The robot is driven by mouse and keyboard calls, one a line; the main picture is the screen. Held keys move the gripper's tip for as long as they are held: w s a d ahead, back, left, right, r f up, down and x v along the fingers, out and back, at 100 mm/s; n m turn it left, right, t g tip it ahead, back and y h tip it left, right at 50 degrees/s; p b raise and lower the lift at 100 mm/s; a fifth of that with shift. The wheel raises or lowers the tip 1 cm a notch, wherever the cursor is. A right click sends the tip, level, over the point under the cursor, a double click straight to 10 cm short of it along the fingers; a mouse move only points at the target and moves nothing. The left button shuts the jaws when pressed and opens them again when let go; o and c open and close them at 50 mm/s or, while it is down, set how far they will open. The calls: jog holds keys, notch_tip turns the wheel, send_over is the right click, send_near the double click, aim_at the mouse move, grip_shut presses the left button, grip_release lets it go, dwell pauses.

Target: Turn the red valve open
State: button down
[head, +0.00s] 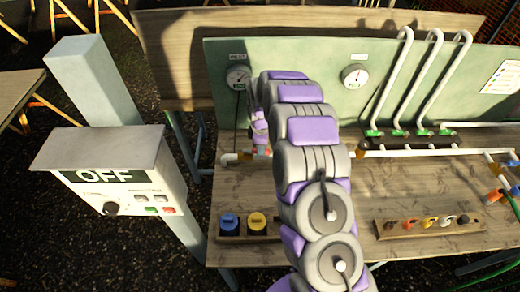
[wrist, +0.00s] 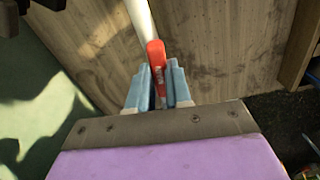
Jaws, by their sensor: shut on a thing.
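The red valve handle (wrist: 156,58) shows in the wrist view as a red lever between my gripper's two blue fingers. My gripper (wrist: 160,84) is shut on it. The handle's far end sticks out past the fingertips, near a white pipe (wrist: 140,16). In the head view my gripper (head: 260,138) is at the left part of the bench, below the left gauge. My arm hides much of this spot, and the valve body cannot be made out clearly.
A green panel (head: 300,62) carries the left gauge (head: 237,77) and another gauge (head: 355,76). Bent white pipes (head: 428,75) rise at right. A blue cap (head: 229,223) and a yellow cap (head: 257,222) sit at front left. A control box reading OFF (head: 110,175) stands left.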

jog(key=shift+w+n, duration=0.45)
jog(key=shift+n, duration=0.25)
jog(key=c, duration=1)
grip_release()
jog(key=shift+c, duration=0.2)
jog(key=shift+r, duration=0.15)
notch_tip(320, 180, up, 17)
jog(key=p, duration=0.1)
jog(key=shift+w, duration=0.1)
